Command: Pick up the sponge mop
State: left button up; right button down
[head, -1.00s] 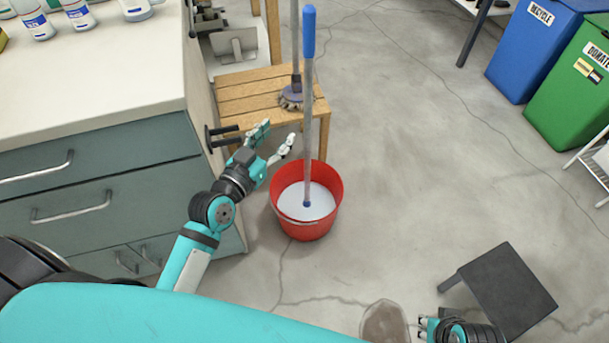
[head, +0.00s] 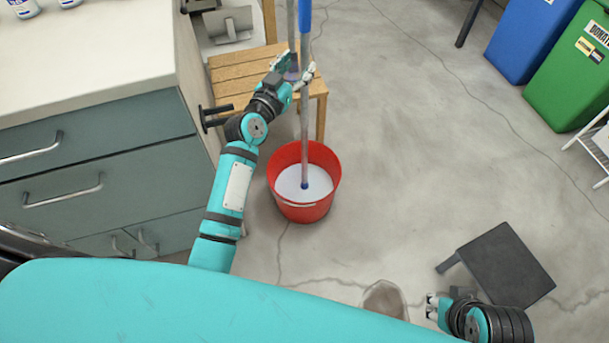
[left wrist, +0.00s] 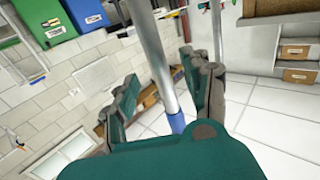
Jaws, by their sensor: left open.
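A mop with a grey pole (head: 304,120) and a blue grip (head: 305,18) stands nearly upright in a red bucket (head: 303,211). Its head is hidden in the whitish contents. My left gripper (head: 297,69) is open at the upper pole, below the blue grip. In the left wrist view the pole (left wrist: 154,55) runs between the spread fingers of my left gripper (left wrist: 162,82), and I see no closed grip on it. My right gripper (head: 431,307) is low at the right, away from the mop; its finger opening is unclear.
A wooden slatted bench (head: 237,70) stands behind the bucket, with another pole in front of its back part. A drawer cabinet (head: 95,140) is close on the left. A dark stool (head: 500,265) is at lower right. Blue (head: 533,38) and green (head: 573,80) bins stand at upper right. Middle floor is clear.

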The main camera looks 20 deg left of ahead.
aim_at(302, 59)
pick_arm(q)
jog(key=w, duration=0.4)
jog(key=shift+d+r+b, duration=0.15)
jog(key=shift+d+b, duration=0.15)
jog(key=shift+d, duration=0.05)
grip_shut()
dwell(0.4)
